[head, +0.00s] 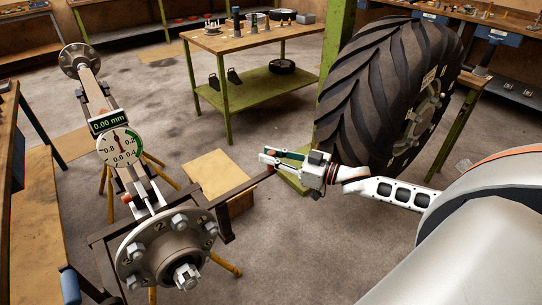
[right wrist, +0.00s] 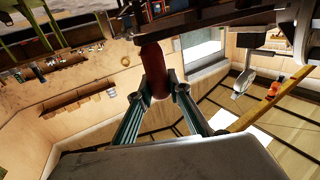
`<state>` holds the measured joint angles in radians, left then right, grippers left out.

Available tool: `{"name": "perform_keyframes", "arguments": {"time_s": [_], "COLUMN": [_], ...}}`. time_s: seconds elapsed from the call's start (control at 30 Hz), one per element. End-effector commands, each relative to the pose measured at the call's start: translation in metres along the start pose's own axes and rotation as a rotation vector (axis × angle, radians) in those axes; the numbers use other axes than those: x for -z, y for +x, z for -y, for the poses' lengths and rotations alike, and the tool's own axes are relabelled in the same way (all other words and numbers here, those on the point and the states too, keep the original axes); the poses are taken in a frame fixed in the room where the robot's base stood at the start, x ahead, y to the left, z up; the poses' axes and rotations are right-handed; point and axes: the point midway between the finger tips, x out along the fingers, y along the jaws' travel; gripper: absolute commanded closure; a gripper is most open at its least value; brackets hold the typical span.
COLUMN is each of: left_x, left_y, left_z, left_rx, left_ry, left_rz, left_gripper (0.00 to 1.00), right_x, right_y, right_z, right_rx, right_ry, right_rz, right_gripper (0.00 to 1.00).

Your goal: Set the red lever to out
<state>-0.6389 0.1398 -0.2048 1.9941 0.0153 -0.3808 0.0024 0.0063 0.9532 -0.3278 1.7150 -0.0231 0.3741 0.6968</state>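The red lever (right wrist: 153,70) shows in the right wrist view as a dark red rounded grip hanging between my fingertips. My right gripper (right wrist: 160,95) is open, with one finger on each side of the lever's end. The left finger in that view looks very close to it and a gap shows at the other; contact I cannot tell. In the head view my right gripper (head: 264,158) is at the end of a dark frame bar, right of the axle. The lever is too small there to make out its setting. My left gripper is not in view.
The axle's bolted hub (head: 168,250) is in front, with a dial gauge (head: 120,147) and a 0.00 mm display (head: 109,122) behind it. A large tyre (head: 375,90) stands just right of my gripper. A green-legged table (head: 250,38) stands behind.

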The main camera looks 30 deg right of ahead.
Motion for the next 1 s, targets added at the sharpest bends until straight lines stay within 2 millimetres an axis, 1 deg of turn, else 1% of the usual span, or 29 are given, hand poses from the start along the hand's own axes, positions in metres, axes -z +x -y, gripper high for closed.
{"name": "perform_keyframes", "arguments": {"time_s": [0.17,0.27,0.5,0.7,0.83,1.0], "left_x": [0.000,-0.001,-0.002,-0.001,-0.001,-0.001], "left_y": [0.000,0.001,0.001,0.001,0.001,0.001], "left_z": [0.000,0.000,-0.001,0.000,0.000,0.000], "left_rx": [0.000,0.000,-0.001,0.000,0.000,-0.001], "left_ry": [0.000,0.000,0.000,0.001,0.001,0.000], "left_rz": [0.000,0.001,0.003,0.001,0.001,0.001], "left_gripper": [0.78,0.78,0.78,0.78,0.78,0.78], "right_x": [0.000,0.000,0.002,0.002,0.001,0.001], "right_y": [0.001,0.006,0.036,0.061,0.069,0.071], "right_z": [0.000,-0.003,-0.014,-0.018,-0.019,-0.019], "right_rx": [0.000,0.000,-0.001,-0.001,0.000,0.000], "right_ry": [0.001,0.001,-0.001,0.001,0.001,0.001], "right_rz": [-0.001,-0.001,-0.004,-0.003,-0.002,-0.001], "right_gripper": [1.00,1.00,1.00,1.00,1.00,1.00]}}
